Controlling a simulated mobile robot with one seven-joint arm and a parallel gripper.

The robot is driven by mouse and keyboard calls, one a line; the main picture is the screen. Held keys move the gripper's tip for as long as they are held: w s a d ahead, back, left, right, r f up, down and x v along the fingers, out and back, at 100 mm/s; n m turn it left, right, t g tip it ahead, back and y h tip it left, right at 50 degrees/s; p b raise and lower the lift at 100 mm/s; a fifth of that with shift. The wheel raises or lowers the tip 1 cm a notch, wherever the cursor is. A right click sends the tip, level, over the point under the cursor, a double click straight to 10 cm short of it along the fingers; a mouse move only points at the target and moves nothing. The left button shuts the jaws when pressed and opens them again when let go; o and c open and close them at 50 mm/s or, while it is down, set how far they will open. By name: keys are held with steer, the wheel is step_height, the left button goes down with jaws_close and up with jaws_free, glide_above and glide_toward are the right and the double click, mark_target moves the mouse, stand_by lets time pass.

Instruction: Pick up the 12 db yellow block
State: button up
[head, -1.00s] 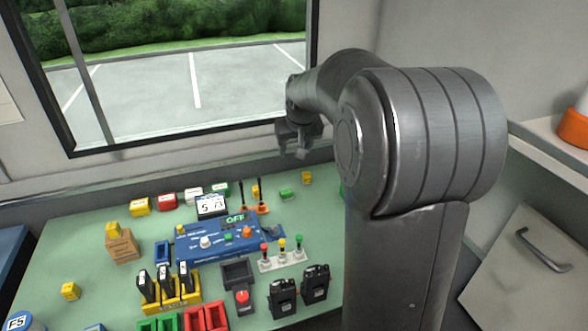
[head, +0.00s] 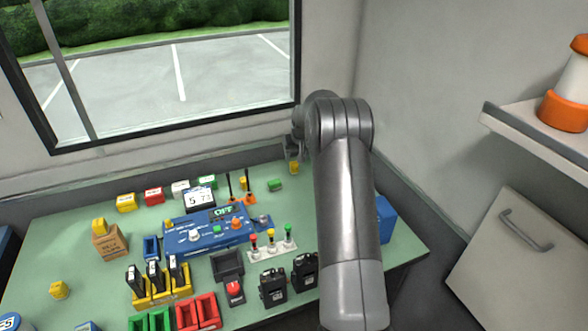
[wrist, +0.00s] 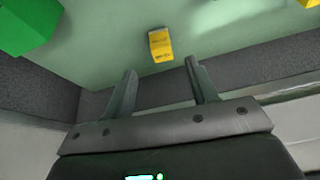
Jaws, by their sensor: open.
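A small yellow block (head: 294,168) stands at the back edge of the green table, near the wall. In the wrist view this yellow block (wrist: 160,45) shows dark print on its face, too small to read, so I cannot confirm it says 12 db. My gripper (wrist: 161,70) is open and empty; the block lies just beyond its fingertips, roughly centred between them and apart from them. In the head view my gripper (head: 292,150) is above the block, partly hidden by my arm.
A green block (head: 275,185) lies left of the yellow block. A blue console (head: 208,232) fills the middle. The wall is close behind.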

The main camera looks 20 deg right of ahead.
mark_target(294, 163)
steer(key=x, duration=0.8)
steer(key=shift+w+r, duration=0.1)
steer(key=shift+w, duration=0.2)
steer(key=c, duration=1.1)
